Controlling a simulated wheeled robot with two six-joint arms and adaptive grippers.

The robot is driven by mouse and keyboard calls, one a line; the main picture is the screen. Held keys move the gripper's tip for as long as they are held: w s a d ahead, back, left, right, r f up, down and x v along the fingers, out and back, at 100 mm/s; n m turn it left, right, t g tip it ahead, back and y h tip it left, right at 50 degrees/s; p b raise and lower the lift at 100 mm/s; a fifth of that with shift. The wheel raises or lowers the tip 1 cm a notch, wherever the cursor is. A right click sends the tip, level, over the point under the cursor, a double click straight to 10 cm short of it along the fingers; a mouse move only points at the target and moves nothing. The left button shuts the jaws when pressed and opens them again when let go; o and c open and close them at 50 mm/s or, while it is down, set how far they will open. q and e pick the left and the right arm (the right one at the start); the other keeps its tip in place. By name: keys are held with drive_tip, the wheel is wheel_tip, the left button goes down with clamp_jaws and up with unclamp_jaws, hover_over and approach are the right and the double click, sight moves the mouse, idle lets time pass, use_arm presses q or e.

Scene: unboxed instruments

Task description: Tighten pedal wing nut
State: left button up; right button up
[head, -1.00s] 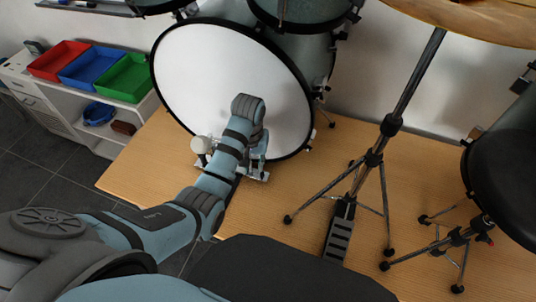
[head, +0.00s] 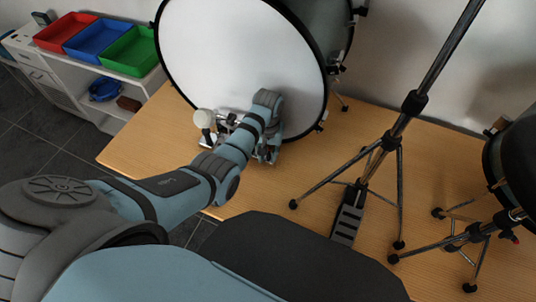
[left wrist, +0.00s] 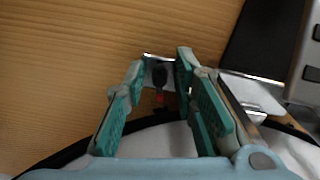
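The bass drum pedal (head: 268,150) stands at the foot of the white bass drum head (head: 238,50), with its pale round beater (head: 203,118) to the left. My left arm reaches over it in the head view, hiding much of the pedal and its own gripper. In the left wrist view my left gripper (left wrist: 161,66) is open, its green-padded fingers on either side of a small dark part (left wrist: 160,76) with a red bit below, perhaps the wing nut. Contact cannot be made out. The pedal's footboard (left wrist: 265,45) shows at the right. My right gripper is out of view.
A hi-hat stand with spread legs (head: 400,190) and its own pedal (head: 347,218) stand to the right on the wooden platform (head: 150,130). A drum (head: 515,160) stands at far right. A shelf with red, blue and green trays (head: 128,52) is at upper left.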

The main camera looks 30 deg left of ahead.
use_arm(q)
drive_tip(key=shift+r, duration=0.1)
clamp_jaws()
drive_tip(key=shift+r+m+p, duration=0.15)
drive_tip(key=shift+m+p, duration=0.45)
drive_tip(key=shift+p, duration=0.05)
drive_tip(key=shift+a+m+p, duration=0.1)
drive_tip(key=shift+m+p, duration=0.65)
drive_tip(key=shift+m, duration=0.25)
drive_tip(key=shift+w+a+m+p, duration=0.15)
drive_tip(key=shift+m+p, duration=0.55)
drive_tip(key=shift+m, duration=1.3)
unclamp_jaws()
